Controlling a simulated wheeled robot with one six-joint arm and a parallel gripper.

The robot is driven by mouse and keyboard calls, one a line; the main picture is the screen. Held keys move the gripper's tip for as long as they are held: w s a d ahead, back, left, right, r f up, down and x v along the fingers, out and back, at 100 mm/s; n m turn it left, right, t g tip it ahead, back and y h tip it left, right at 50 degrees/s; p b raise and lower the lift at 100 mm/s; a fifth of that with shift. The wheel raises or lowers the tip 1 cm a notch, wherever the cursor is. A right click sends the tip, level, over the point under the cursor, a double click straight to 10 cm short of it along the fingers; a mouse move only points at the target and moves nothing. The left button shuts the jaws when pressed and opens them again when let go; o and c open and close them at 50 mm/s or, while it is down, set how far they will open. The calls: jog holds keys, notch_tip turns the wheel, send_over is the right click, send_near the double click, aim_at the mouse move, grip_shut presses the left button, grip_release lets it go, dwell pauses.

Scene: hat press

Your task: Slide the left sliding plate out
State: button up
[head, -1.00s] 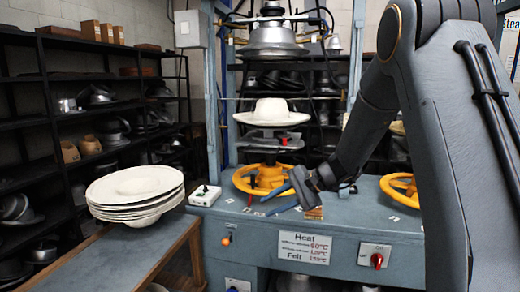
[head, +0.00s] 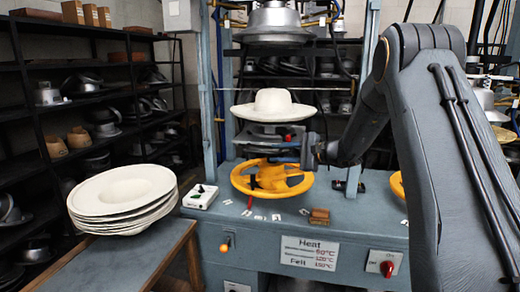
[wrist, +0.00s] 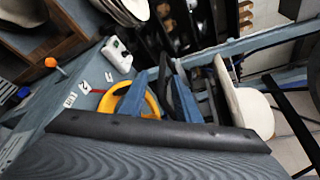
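The left press holds a white hat (head: 272,103) above a grey sliding plate (head: 258,131) with a small red part at its right. My gripper (head: 284,150) is at the right front of this plate, above the yellow handwheel (head: 245,182), and points toward the press. Whether a finger touches the plate cannot be told.
A stack of white hats (head: 125,195) stands on a side table (head: 90,268) at left. A white switch box (head: 200,197) and a small wooden block (head: 319,217) are on the blue bench (head: 215,222). A blue post (head: 203,90) rises left of the press. Dark shelves fill the back.

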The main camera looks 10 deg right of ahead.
aim_at(266, 152)
jog(key=shift+w+a, duration=0.2)
jog(key=shift+w, duration=0.3)
jog(key=shift+p+x, duration=1.5)
jog(key=shift+x, duration=2.1)
grip_shut()
